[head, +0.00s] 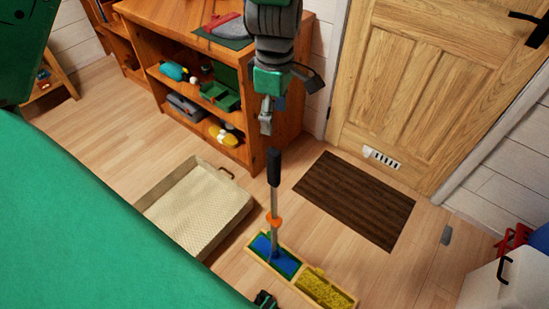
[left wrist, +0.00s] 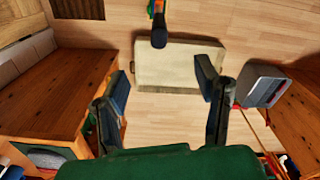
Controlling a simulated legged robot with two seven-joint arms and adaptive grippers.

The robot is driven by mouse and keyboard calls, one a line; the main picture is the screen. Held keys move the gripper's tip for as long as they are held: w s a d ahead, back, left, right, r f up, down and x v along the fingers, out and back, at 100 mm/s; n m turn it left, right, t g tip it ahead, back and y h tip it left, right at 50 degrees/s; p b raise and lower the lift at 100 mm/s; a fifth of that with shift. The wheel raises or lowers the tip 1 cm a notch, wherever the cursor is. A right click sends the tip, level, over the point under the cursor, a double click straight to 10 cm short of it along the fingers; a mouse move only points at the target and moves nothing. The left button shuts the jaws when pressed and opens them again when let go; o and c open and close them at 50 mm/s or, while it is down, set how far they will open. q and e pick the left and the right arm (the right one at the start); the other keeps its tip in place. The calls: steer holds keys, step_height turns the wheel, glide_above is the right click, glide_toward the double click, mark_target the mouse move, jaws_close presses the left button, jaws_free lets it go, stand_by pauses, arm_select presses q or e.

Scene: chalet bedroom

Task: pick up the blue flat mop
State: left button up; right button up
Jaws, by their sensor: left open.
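The blue flat mop (head: 274,195) stands roughly upright, with a black grip on top, a grey shaft and an orange collar. Its blue flat head (head: 284,262) rests in one side of a yellow-rimmed two-part tray on the floor. My left gripper (head: 268,118) is above the black grip in the head view, apart from it in the picture. In the left wrist view my left gripper (left wrist: 166,100) has its fingers wide apart with nothing between them. The mop grip (left wrist: 159,30) shows there beyond the fingertips, at the top middle.
A yellow pad (head: 324,289) fills the tray's other side. A beige shallow box (head: 197,207) lies left of the mop. A wooden shelf unit (head: 262,150) stands behind. A dark doormat (head: 355,199) lies by the door. A white box (head: 495,288) is at lower right.

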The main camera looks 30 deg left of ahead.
mark_target(274, 150)
arm_select(q)
step_height(274, 150, down, 8)
steer(key=n+b, duration=0.2)
steer(key=n, duration=1.2)
steer(key=shift+r+b, duration=0.15)
steer(key=shift+b, duration=0.15)
steer(key=shift+a+f+b, duration=0.15)
steer(key=shift+f+b, duration=0.55)
steer(key=shift+f, duration=2.4)
steer(key=shift+r, duration=0.1)
jaws_close()
